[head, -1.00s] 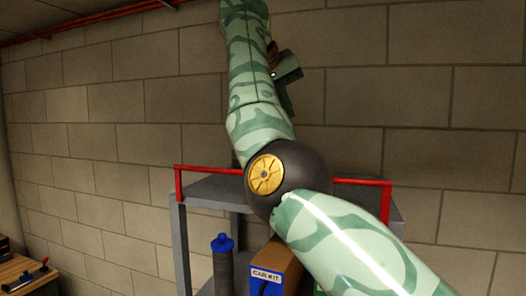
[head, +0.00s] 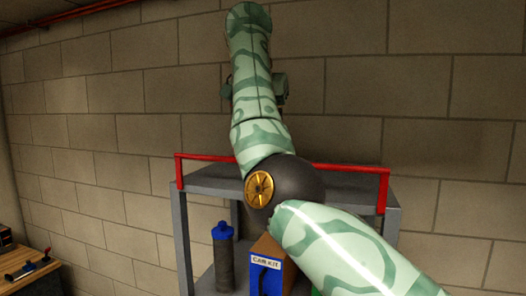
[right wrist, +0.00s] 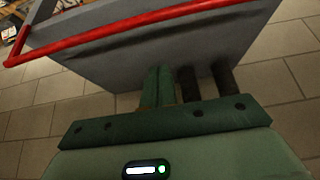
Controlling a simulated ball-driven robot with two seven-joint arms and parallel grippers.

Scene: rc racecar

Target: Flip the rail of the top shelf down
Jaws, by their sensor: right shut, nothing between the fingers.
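The red rail (head: 348,168) stands upright along the top shelf (head: 210,180) of a grey rack in the head view. My right arm crosses in front and hides its middle. My right gripper (head: 280,88) is mostly hidden behind my forearm, appearing above the rail in the picture. In the right wrist view, the red rail (right wrist: 140,22) crosses the grey shelf surface (right wrist: 150,50). My right gripper (right wrist: 160,72) is shut and empty, with its fingers pointing toward the shelf; I see no contact with the rail. My left gripper is not in view.
Below the top shelf stand a dark bottle with a blue cap (head: 223,262) and a box labelled CAR KIT (head: 268,268). A block wall (head: 440,130) rises behind the rack. A wooden workbench (head: 28,270) is at lower left.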

